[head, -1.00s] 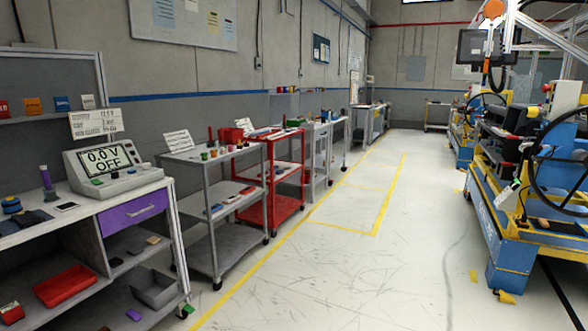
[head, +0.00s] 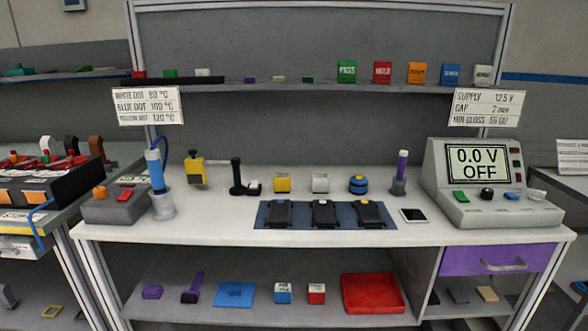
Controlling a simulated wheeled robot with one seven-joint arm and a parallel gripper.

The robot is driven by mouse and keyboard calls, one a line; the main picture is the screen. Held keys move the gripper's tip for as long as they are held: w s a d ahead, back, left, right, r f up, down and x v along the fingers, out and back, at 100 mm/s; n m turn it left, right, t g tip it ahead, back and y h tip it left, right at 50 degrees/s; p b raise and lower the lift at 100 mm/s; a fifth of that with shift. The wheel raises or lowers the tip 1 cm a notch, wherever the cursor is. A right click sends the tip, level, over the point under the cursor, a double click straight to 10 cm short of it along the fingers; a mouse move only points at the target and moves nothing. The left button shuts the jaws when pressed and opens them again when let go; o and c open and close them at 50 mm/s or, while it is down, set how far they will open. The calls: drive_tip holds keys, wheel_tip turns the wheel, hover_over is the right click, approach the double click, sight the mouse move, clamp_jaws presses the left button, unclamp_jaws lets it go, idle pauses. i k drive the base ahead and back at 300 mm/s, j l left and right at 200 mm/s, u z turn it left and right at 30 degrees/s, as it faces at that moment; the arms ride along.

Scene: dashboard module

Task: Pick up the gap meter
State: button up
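No label marks the gap meter, and I cannot tell which item it is. A sign at the upper right (head: 487,107) lists a gap of 2 mm. My gripper is not in view.
A power supply (head: 490,185) reading 0.0 V OFF stands at the right end. A blue mat (head: 262,215) holds three black modules. A soldering-iron-like tool (head: 156,172) stands left. The lower shelf holds a red tray (head: 372,294) and small blocks. The bench's front strip is clear.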

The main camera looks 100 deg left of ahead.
sight(282, 181)
drive_tip(key=u, duration=2.7)
drive_tip(key=z, duration=4.2)
drive_tip(key=u, duration=3.9)
